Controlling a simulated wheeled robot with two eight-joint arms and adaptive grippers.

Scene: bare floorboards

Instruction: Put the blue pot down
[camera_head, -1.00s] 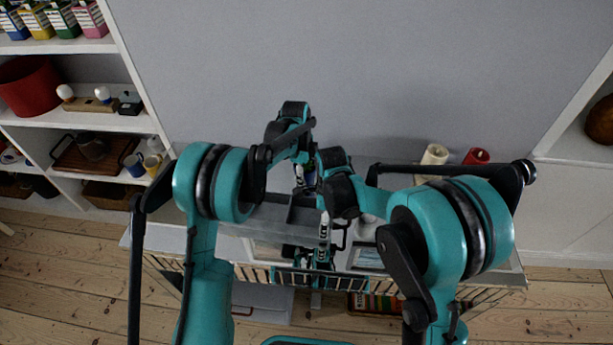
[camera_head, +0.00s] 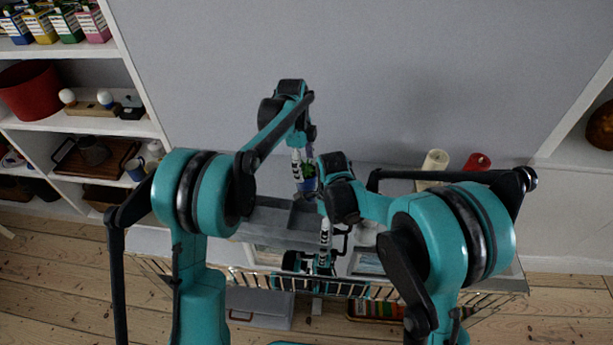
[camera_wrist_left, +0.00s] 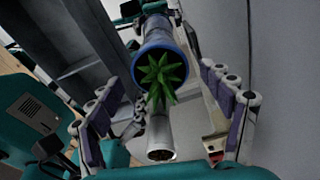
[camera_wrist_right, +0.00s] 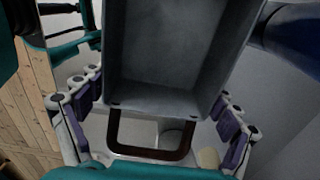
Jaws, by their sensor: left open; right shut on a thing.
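The blue pot (camera_head: 309,184) holds a spiky green plant. In the left wrist view the blue pot (camera_wrist_left: 147,52) lies between the spread fingers of my left gripper (camera_wrist_left: 160,80), which is open, with gaps at its sides. In the head view my left gripper (camera_head: 304,166) is over the pot, at the back of the table beside the grey tray (camera_head: 268,218). The pot's base is hidden. My right gripper (camera_wrist_right: 158,105) is shut on the grey tray (camera_wrist_right: 165,95) at its end, by the dark handle (camera_wrist_right: 150,152). The exact grip is partly hidden.
A cream candle (camera_head: 433,166) and a red candle (camera_head: 477,163) stand at the back right of the table. A wire rail (camera_head: 255,283) edges its front. A wall is close behind. White shelves (camera_head: 85,130) with goods stand at the left.

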